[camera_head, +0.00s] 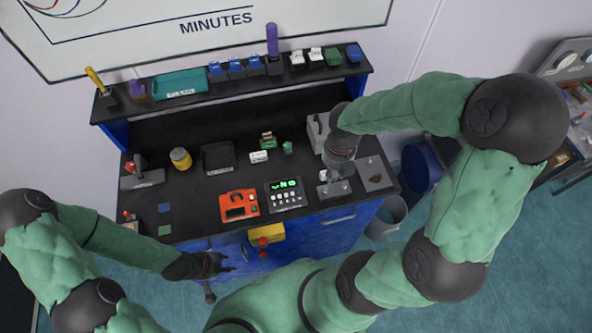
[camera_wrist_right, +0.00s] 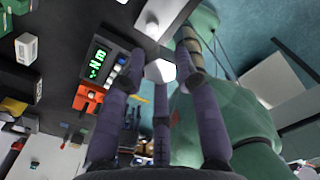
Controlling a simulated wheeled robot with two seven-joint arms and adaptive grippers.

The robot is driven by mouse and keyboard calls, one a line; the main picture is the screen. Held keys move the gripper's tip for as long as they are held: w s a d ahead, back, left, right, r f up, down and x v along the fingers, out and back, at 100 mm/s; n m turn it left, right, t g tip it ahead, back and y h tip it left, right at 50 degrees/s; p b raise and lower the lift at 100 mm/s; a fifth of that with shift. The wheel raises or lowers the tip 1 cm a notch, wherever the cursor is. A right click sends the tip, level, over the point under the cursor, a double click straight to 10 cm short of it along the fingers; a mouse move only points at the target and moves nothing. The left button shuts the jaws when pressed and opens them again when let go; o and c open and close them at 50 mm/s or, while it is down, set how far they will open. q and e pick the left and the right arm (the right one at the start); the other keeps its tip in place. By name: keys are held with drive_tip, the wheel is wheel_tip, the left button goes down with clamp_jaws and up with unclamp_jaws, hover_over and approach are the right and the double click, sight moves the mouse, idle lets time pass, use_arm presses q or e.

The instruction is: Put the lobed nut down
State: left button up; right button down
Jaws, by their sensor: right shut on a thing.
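In the right wrist view, my right gripper (camera_wrist_right: 158,82) has its fingers closed around a pale, angular piece, which I take to be the lobed nut (camera_wrist_right: 160,70). In the head view my right gripper (camera_head: 338,165) is over the right part of the black bench top, above a small metal block (camera_head: 334,189). The nut is too small and covered to make out clearly there, and I cannot tell its height above the bench. My left gripper (camera_head: 212,266) hangs in front of the blue cabinet, away from the nut; its finger opening is unclear.
An orange device (camera_head: 238,206) and a keypad with a green display (camera_head: 286,193) stand left of my right gripper. A grey plate (camera_head: 375,173) lies to its right. A yellow jar (camera_head: 181,159) and a black tray (camera_head: 218,157) are further left. A shelf (camera_head: 230,88) runs behind.

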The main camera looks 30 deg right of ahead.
drive_tip(key=w+a+f, duration=0.1)
drive_tip(key=w+f, duration=0.3)
drive_tip(key=w, duration=0.4)
hover_over(303, 168)
drive_tip(key=f, duration=0.5)
drive_tip(key=shift+s, duration=0.3)
drive_tip(key=shift+w+f, duration=0.2)
drive_tip(key=shift+f, duration=1.75)
drive_tip(key=shift+f, duration=0.1)
drive_tip(key=c, duration=0.9)
unclamp_jaws()
